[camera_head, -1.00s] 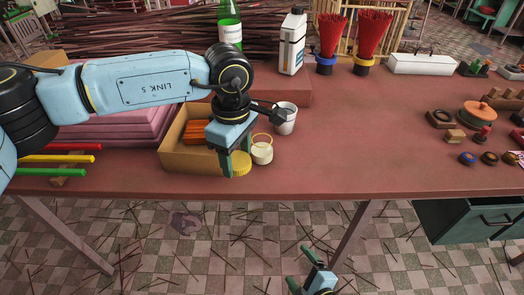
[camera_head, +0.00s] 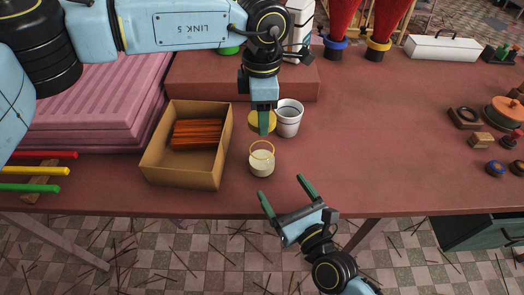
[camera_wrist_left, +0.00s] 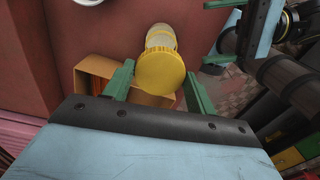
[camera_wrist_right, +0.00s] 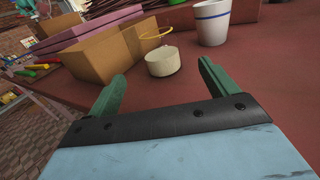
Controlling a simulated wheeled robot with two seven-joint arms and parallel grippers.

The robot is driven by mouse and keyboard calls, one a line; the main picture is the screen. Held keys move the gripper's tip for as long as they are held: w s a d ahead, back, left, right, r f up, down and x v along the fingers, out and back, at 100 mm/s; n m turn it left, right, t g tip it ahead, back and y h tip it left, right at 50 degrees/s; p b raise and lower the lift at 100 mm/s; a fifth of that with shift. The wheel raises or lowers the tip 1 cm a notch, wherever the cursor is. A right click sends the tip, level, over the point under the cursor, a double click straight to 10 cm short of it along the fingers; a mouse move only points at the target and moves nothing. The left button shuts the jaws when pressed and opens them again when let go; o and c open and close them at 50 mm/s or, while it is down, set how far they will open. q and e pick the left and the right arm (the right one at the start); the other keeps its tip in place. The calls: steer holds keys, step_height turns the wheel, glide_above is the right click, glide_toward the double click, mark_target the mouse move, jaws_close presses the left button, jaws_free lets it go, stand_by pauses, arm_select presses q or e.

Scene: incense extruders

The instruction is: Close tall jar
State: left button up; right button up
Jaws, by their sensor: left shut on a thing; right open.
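The tall jar (camera_head: 262,165) stands on the table, with pale contents, clear upper walls and a yellow ring at its open mouth. It also shows in the right wrist view (camera_wrist_right: 163,63). My left gripper (camera_head: 263,130) is shut on a round yellow lid (camera_head: 254,121), held apart from the jar and just behind its mouth in the head view. The lid (camera_wrist_left: 160,72) sits between the fingers in the left wrist view and partly hides the jar. My right gripper (camera_head: 286,195) is open and empty at the table's front edge, its fingers pointing towards the jar.
A white cup (camera_head: 289,120) stands close behind and right of the jar. A cardboard box (camera_head: 158,170) with orange sticks is to its left. A raised red block (camera_head: 200,88) lies behind.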

mark_target(257, 148)
arm_select(q)
steer(key=shift+s+r, duration=0.1)
steer(key=shift+s, duration=0.1)
arm_select(e)
steer(key=shift+s, duration=0.15)
arm_select(q)
steer(key=shift+w, duration=0.1)
arm_select(e)
steer(key=x, duration=1.2)
steer(key=shift+c, duration=0.2)
steer(key=c, duration=1.4)
arm_select(q)
steer(key=shift+f, duration=2.55)
